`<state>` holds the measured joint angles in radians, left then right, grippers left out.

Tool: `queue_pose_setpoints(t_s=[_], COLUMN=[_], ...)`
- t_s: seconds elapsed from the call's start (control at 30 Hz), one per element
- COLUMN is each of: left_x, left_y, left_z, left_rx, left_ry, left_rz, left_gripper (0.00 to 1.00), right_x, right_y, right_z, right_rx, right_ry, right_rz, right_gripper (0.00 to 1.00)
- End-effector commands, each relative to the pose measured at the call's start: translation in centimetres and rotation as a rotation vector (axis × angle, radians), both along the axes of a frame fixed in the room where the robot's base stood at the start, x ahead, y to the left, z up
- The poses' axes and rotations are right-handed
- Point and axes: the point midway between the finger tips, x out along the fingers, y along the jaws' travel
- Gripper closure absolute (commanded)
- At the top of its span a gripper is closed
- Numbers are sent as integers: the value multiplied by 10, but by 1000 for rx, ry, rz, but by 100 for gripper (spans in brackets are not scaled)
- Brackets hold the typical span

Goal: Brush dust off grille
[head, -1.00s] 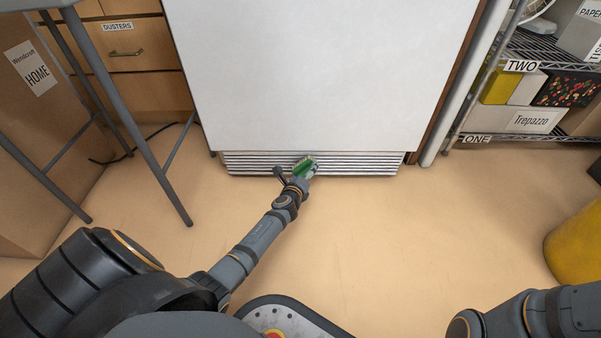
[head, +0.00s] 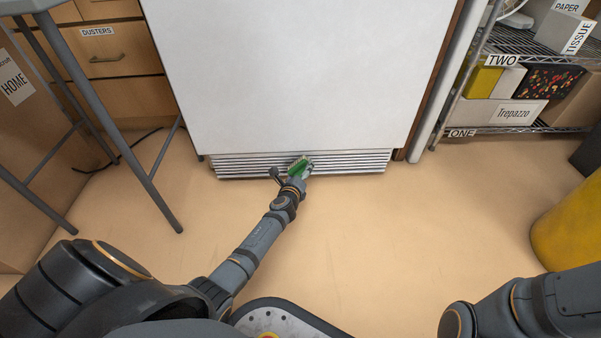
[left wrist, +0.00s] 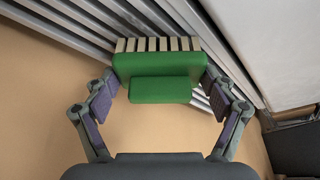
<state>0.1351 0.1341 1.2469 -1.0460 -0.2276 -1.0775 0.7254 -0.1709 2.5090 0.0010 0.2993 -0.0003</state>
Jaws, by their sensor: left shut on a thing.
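The grille (head: 350,162) is a band of pale horizontal slats at the foot of a white appliance (head: 300,75); it also shows in the left wrist view (left wrist: 60,30). My left gripper (head: 299,171) is shut on a green brush (left wrist: 158,78) with pale bristle tufts. The bristles face the grille and appear to be at its slats, near the middle of its width; exact contact is hard to tell. The brush also shows as a small green patch in the head view (head: 301,165). No dust can be made out. My right gripper is out of view.
A grey-legged stool (head: 95,120) stands at the left before a drawer labelled DUSTERS (head: 108,58). A wire shelf (head: 530,45) with boxes is at the right. A yellow object (head: 570,225) stands on the right floor. The floor before the grille is clear.

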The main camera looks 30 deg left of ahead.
Motion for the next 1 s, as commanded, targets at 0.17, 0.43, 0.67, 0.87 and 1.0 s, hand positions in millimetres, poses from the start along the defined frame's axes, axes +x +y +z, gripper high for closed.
queue_pose_setpoints(t_s=[0.17,0.43,0.67,0.87,1.0], left_x=[-12,-16,-26,-31,-31], left_y=[17,24,44,53,53], left_z=[-1,-2,-2,-2,-2], left_rx=[5,7,8,6,6], left_ry=[4,6,7,7,7], left_rz=[1,0,0,0,0], left_gripper=[62,62,62,62,62], right_x=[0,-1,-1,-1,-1], right_y=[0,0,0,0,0], right_z=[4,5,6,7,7], right_rx=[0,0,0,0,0], right_ry=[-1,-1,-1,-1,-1], right_rz=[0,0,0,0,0], right_gripper=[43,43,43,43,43])
